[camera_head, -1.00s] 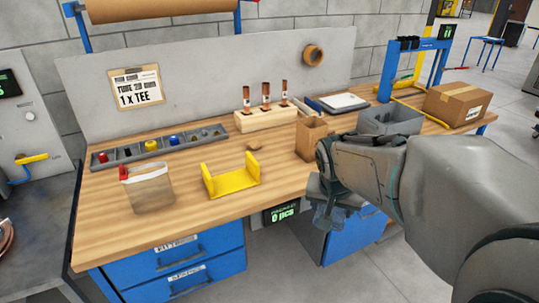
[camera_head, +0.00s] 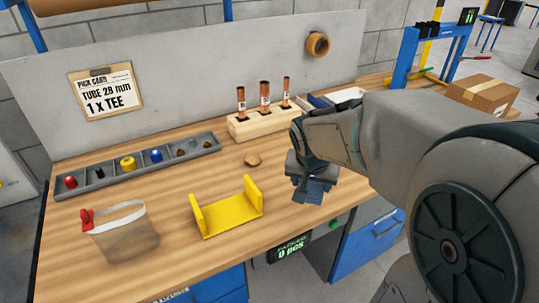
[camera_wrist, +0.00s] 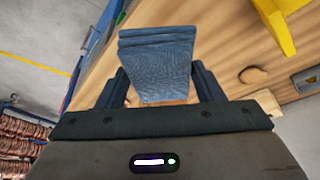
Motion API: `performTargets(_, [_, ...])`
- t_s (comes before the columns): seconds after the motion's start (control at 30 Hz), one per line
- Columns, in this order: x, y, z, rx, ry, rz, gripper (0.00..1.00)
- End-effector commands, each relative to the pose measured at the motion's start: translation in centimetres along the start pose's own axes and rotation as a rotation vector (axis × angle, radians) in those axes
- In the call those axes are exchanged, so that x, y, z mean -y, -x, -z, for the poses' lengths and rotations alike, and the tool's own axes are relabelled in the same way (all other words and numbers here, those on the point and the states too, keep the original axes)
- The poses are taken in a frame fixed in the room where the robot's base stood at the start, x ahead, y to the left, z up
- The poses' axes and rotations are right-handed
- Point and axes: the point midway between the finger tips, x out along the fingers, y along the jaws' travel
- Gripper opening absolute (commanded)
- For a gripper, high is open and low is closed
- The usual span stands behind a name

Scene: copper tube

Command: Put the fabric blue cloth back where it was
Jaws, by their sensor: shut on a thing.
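The fabric blue cloth (camera_wrist: 157,65) is a folded stack of blue fabric between my gripper's fingers in the wrist view. My gripper (camera_head: 312,192) is shut on it. In the head view the cloth (camera_head: 318,188) shows only in part below my gripper, in front of the bench's right side. My gripper holds it near the front edge of the wooden bench (camera_head: 190,170), to the right of the yellow cradle. I cannot tell whether the cloth touches the bench top.
A yellow cradle (camera_head: 228,222) and a clear bag with a red clip (camera_head: 122,238) stand at front left. A wooden block with copper tubes (camera_head: 262,122) and a grey parts tray (camera_head: 135,165) stand behind. A cardboard box (camera_head: 483,94) is at the far right. Bench space behind the cradle is mostly free.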

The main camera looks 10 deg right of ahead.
Motion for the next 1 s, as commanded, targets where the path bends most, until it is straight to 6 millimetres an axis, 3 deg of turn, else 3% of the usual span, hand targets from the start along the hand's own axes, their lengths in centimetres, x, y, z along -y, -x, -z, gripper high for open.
performTargets(0.4, [6.1, -5.2, 1.5, 0.002, 0.001, 0.0, 0.43])
performTargets(0.6, [6.9, -6.2, 1.7, 0.001, -0.003, -0.001, 0.43])
performTargets(0.83, [6.9, -9.2, 0.4, 0.004, -0.003, -0.003, 0.43])
performTargets(1.0, [6.9, -9.7, 0.2, 0.0, -0.004, 0.0, 0.43])
